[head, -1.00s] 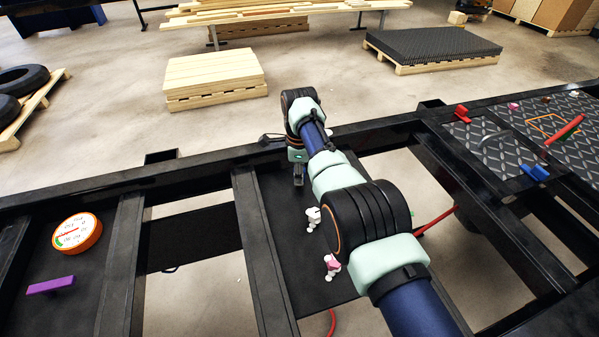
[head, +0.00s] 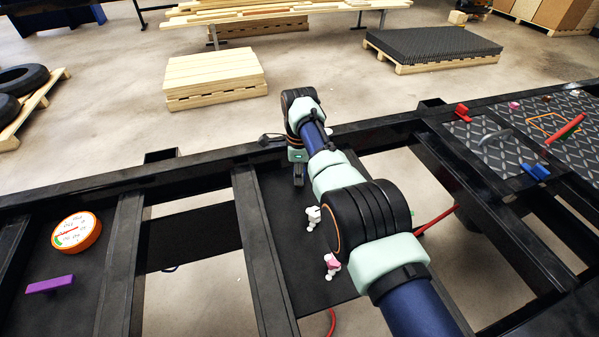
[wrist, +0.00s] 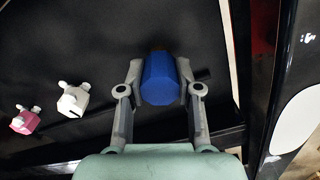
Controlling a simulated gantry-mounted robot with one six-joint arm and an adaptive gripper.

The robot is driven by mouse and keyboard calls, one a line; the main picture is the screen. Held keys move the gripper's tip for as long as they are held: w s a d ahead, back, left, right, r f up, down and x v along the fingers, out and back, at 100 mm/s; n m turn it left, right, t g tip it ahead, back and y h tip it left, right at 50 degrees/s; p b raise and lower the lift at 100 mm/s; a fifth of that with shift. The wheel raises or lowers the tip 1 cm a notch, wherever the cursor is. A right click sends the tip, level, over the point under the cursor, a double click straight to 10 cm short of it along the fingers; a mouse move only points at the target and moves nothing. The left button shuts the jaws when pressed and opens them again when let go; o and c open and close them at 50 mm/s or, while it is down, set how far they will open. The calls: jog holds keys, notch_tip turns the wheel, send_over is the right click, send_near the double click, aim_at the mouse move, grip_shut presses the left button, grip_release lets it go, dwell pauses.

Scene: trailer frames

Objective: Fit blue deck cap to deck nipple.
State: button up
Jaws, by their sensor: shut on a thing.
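The blue deck cap (wrist: 160,79) is between the two fingers of my gripper (wrist: 160,85) in the wrist view. My gripper is shut on it over a black deck plate (wrist: 95,45). In the head view my gripper (head: 298,175) is small at the end of the arm, over the far part of the black plate (head: 281,210); the cap cannot be made out there. I do not see the deck nipple; it may be hidden under the cap, and I cannot tell whether the cap touches it.
A white fitting (head: 313,217) and a pink-topped fitting (head: 332,264) stand on the plate, left of the gripper in the wrist view. Black frame rails (head: 262,262) border the plate. A round orange-rimmed gauge (head: 77,232) and a purple bar (head: 50,285) are at left.

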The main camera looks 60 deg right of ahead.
jog(key=shift+f+b, duration=0.35)
jog(key=shift+f, duration=0.15)
jog(key=o, duration=1.1)
jog(key=shift+o, duration=0.2)
notch_tip(320, 180, up, 12)
jog(key=shift+r, duration=0.1)
